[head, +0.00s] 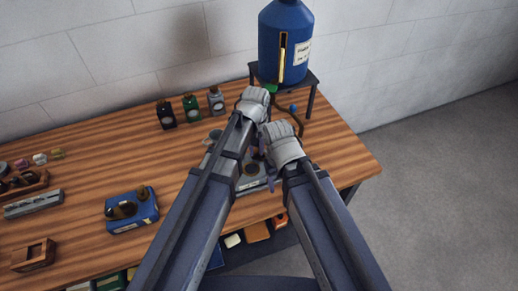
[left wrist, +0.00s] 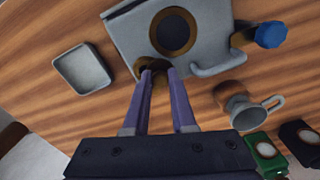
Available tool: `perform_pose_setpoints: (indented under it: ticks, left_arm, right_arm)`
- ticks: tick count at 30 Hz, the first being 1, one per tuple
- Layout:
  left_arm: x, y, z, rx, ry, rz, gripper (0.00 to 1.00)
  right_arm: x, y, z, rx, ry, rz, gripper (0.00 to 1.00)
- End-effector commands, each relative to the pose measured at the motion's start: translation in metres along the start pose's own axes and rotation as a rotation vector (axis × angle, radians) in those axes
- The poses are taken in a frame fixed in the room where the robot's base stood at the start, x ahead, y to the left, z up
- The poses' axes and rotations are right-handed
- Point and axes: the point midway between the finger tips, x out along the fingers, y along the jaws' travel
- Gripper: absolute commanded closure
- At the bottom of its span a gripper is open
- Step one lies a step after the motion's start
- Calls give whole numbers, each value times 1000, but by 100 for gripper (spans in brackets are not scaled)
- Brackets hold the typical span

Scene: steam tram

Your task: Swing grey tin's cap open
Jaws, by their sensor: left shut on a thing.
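The grey tin (left wrist: 130,40) lies on the wooden table. Its top has a dark round disc (left wrist: 174,30) in a brass ring, and a blue-capped spout (left wrist: 268,35). My left gripper (left wrist: 158,74) is shut on the small brass cap at the tin's edge, beside the disc; the fingers cover much of it. In the head view the tin (head: 251,185) is mostly hidden between my arms, and my left gripper (head: 256,151) is over it. My right gripper (head: 270,183) is near the tin's right side; its fingers are too hidden to judge.
A metal mug (left wrist: 236,105) and a small square tray (left wrist: 82,68) flank the tin. A big blue tank (head: 283,45) stands on a stand behind. A blue tin (head: 132,212) lies to the left, with bare table around it.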

Motion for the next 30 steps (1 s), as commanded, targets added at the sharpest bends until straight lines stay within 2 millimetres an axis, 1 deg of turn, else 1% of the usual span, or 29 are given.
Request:
perform_pose_setpoints:
  ticks: [12,30]
  left_arm:
    - [0,-12,-6,395,0,0,100]
    - [0,-22,-22,954,0,0,100]
  right_arm:
    - [0,0,0,0,0,0,35]
    - [0,0,0,0,0,0,35]
